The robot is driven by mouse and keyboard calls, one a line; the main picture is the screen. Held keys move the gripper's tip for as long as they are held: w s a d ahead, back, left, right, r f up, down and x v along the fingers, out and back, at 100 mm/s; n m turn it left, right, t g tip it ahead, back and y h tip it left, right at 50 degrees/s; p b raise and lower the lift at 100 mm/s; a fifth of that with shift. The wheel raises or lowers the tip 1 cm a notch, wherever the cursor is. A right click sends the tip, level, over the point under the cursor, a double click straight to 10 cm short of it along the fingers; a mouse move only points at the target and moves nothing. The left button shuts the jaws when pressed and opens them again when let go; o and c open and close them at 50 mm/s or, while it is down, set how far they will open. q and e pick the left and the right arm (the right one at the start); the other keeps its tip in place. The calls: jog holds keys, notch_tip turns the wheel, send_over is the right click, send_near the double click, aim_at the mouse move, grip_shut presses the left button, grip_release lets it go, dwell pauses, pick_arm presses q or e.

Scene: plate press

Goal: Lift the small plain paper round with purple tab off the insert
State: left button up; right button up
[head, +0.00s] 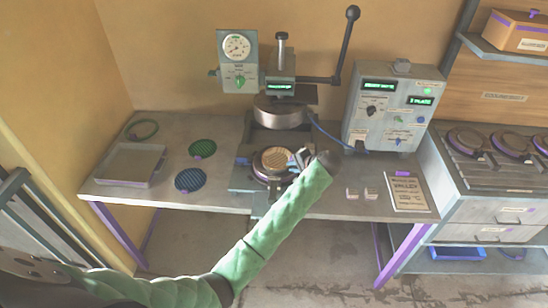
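A round tan piece with a patterned top (274,158) lies in the round holder of the press, below the raised upper platen (277,112). I cannot make out for certain which part is the plain paper round, and its purple tab is not clear. My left gripper (294,161) is at the right edge of the tan piece, with its arm reaching up from the lower left. The fingers are small and partly hidden by the wrist, so I cannot tell whether they are open or hold anything. My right gripper is not in view.
A green disc (203,148), a blue disc (190,180), a green ring (143,130) and a shallow tray (130,167) lie left of the press. A control box (390,108), small blocks (371,193) and a printed sheet (408,192) are at right.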

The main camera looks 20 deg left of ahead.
pick_arm(q)
jog(key=shift+w+a+f+p, duration=0.2)
jog(key=shift+a+p, duration=0.2)
jog(key=shift+p, duration=0.25)
jog(key=shift+w+a+f, duration=0.1)
jog(key=shift+a+f, duration=0.1)
jog(key=shift+f, duration=0.1)
jog(key=shift+w+a+f, duration=0.2)
jog(key=shift+a+f, duration=0.2)
jog(key=shift+f, duration=0.1)
jog(key=shift+s, duration=0.1)
grip_shut()
